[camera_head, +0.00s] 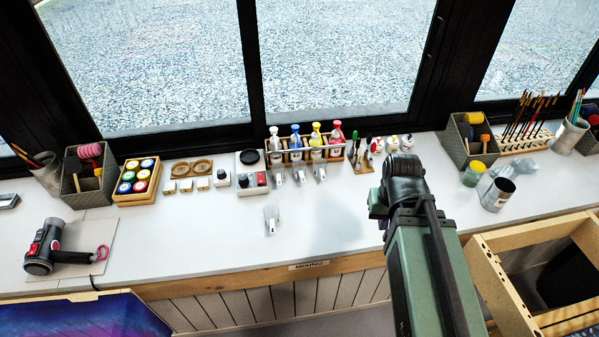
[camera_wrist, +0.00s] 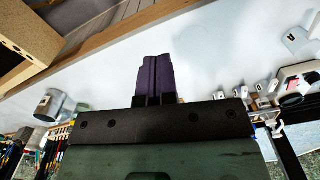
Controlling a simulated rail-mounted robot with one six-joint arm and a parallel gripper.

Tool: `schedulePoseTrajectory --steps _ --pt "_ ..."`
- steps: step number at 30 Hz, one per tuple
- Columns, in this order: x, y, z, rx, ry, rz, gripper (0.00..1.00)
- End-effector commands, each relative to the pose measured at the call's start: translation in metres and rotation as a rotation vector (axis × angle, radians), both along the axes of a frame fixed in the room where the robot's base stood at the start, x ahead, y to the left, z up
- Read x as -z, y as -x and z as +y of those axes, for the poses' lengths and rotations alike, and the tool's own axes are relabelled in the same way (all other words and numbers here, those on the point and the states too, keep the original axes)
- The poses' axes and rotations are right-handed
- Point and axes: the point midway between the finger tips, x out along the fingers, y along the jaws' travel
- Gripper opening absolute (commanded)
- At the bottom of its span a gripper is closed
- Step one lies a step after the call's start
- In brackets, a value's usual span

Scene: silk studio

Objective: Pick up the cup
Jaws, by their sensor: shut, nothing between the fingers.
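A grey metal cup (camera_head: 494,197) with a dark open mouth stands on the white counter, right of my arm in the head view. It also shows at the left in the wrist view (camera_wrist: 46,106). A smaller cup with yellow contents (camera_head: 472,176) stands just behind it; I cannot tell which cup the task names. My gripper (camera_wrist: 155,62) has its two dark purple fingers together in the wrist view, with nothing between them. It is over bare counter, apart from the grey cup.
A wooden frame (camera_head: 492,284) stands at the front right. A bottle rack (camera_head: 307,155) and scoops (camera_head: 271,217) are left of my arm. A grey bin (camera_head: 463,142) and a brush holder (camera_head: 569,138) are at the back right. The front middle counter (camera_head: 190,235) is clear.

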Motion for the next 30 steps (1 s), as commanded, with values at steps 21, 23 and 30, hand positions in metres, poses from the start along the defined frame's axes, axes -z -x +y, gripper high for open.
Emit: schedulePoseTrajectory --steps 21,23,30 --pt "0.000 0.000 0.000 0.000 0.000 0.000 0.52" --pt "0.000 0.000 0.000 0.000 0.000 0.000 0.52" --pt "0.037 0.000 0.013 -0.032 0.000 0.000 0.52"
